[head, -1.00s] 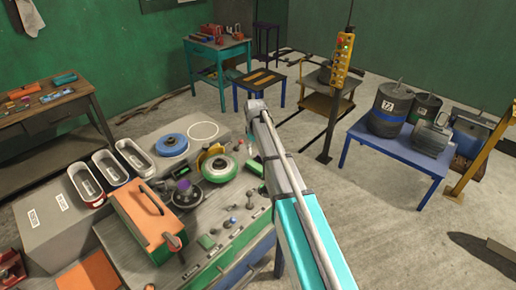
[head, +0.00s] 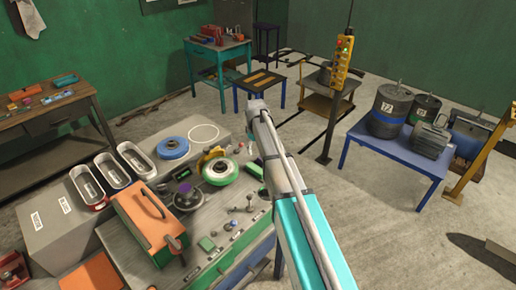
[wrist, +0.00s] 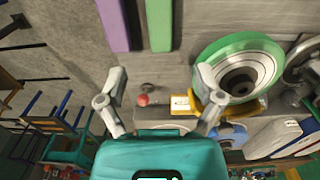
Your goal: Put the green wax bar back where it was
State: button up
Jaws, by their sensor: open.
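In the wrist view a green bar (wrist: 159,24) lies on the grey bench top, side by side with a purple bar (wrist: 113,22) and apart from it. Both run out of the top of the picture. In the head view a bit of the green bar (head: 255,169) shows beside my arm, right of the green-rimmed wheel; the purple bar seems hidden behind my arm. My gripper (wrist: 160,82) is open and empty, its fingers spread above the bench, below the green bar's near end in the picture. The wrist view shows no contact with the bar.
The green-rimmed wheel (wrist: 240,70) and a yellow bracket (wrist: 183,104) stand close to my right finger. A small red knob (wrist: 143,99) shows between the fingers. A blue disc (head: 173,148), metal trays (head: 133,158) and an orange case (head: 145,215) crowd the bench's left.

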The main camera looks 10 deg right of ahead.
jog(key=shift+s, duration=0.1)
jog(key=s+d+m, duration=0.1)
jog(key=s+m, duration=0.6)
jog(key=s, duration=2.2)
